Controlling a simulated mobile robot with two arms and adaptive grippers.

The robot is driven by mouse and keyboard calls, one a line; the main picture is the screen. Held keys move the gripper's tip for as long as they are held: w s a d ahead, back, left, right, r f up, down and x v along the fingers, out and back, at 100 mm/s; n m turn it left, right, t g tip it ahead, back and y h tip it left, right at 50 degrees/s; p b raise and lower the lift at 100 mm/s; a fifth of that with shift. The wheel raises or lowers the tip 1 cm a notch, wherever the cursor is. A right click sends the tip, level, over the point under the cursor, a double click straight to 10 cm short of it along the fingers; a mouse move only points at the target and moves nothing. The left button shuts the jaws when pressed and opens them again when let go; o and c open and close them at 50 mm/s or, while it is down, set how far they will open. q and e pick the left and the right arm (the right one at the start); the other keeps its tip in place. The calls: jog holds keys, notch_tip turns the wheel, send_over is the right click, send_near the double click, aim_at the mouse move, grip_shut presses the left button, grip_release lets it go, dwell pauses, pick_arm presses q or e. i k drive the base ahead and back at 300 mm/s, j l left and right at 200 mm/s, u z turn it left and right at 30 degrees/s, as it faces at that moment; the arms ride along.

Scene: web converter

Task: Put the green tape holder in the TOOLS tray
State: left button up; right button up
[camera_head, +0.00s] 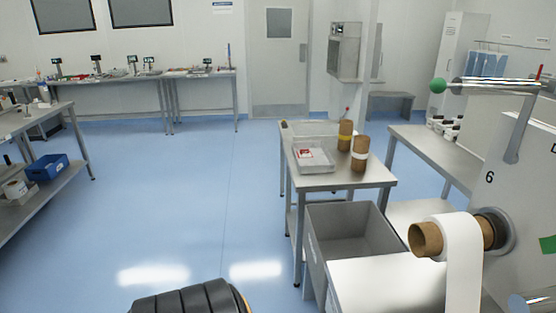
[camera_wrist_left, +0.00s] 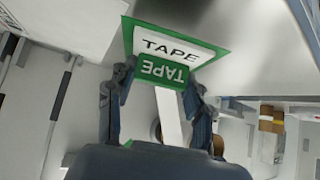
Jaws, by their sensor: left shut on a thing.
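In the left wrist view, my left gripper (camera_wrist_left: 160,88) has its two fingers on either side of the green tape holder (camera_wrist_left: 162,72) and is shut on it. The holder carries the word TAPE, upside down in this view. Right behind it is a green-bordered plate (camera_wrist_left: 185,46) with a white TAPE label; I cannot tell whether holder and plate touch. A corner of green (camera_head: 548,245) shows on the machine at the right edge of the head view. No TOOLS lettering is readable. My right gripper is in neither view.
A steel table (camera_head: 372,176) bears a clear tray (camera_head: 316,168) with a red and white label, and brown rolls (camera_head: 360,155). A grey bin (camera_head: 345,232) stands before it. A paper roll (camera_head: 460,240) sticks out of the machine (camera_head: 510,170). The blue floor at left is clear.

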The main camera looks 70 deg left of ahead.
aim_at(312, 156)
jog(key=j+u, duration=0.25)
jog(key=i+j+u, duration=0.25)
jog(key=i+j, duration=0.2)
jog(key=j, duration=0.35)
jog(key=i+j, duration=0.25)
jog(key=j, duration=0.3)
jog(key=i+j, duration=0.2)
jog(key=j, duration=0.35)
jog(key=i+j, duration=0.2)
jog(key=j, duration=0.35)
jog(key=i+j, duration=0.2)
jog(key=j, duration=0.35)
jog(key=i+j, duration=0.25)
jog(key=j, duration=0.3)
jog(key=i+j, duration=0.2)
jog(key=j, duration=0.35)
jog(key=i+j+u, duration=0.1)
jog(key=j, duration=0.4)
jog(key=i, duration=0.1)
